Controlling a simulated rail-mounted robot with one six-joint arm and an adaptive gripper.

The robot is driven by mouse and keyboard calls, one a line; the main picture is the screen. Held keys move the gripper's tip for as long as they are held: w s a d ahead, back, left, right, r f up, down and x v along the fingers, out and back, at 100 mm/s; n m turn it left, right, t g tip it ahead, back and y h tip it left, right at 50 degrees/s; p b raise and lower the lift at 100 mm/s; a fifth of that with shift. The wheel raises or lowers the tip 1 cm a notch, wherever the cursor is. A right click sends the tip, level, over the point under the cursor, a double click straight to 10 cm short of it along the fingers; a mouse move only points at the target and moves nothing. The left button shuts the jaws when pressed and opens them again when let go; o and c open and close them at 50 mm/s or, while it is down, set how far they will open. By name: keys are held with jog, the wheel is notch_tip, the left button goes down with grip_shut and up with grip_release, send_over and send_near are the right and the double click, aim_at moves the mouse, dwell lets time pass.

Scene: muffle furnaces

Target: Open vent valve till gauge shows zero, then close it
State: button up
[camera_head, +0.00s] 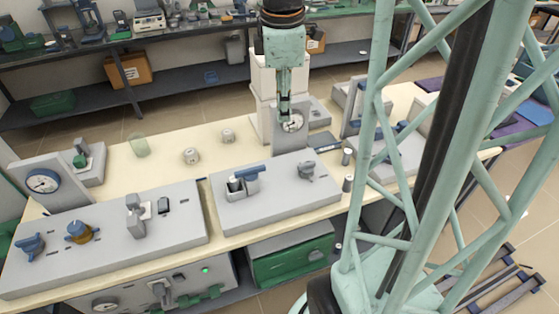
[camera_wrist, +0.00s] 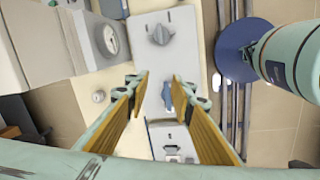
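A pale bench carries a grey middle panel (camera_head: 275,205) with a blue-handled lever valve (camera_head: 248,174) and a grey knob (camera_head: 306,170). In the wrist view the blue handle (camera_wrist: 167,95) and grey knob (camera_wrist: 160,34) lie along the panel. I cannot tell which is the vent valve. A round gauge (camera_head: 292,121) stands behind this panel; it also shows in the wrist view (camera_wrist: 109,39). Its needle is too small to read. My gripper (camera_head: 285,112) points down, above and behind the panel. Its two fingers (camera_wrist: 160,76) are apart with nothing between them.
A clear beaker (camera_head: 139,146) and small round containers (camera_head: 190,156) stand on the bench. A green case (camera_head: 290,255) sits below. My lattice column blocks the right side.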

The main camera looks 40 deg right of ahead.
aim_at(307, 164)
jog(key=s+d+f+n+g+y, duration=0.1)
jog(key=d+f+n, duration=0.2)
jog(key=d+f, duration=0.7)
notch_tip(307, 164, down, 2)
jog(key=shift+s+d+f, duration=0.15)
jog(key=shift+f, duration=0.1)
jog(key=shift+f, duration=0.1)
jog(key=shift+f+b, duration=1)
jog(key=shift+f, duration=5.8)
jog(key=shift+c, duration=0.4)
grip_shut()
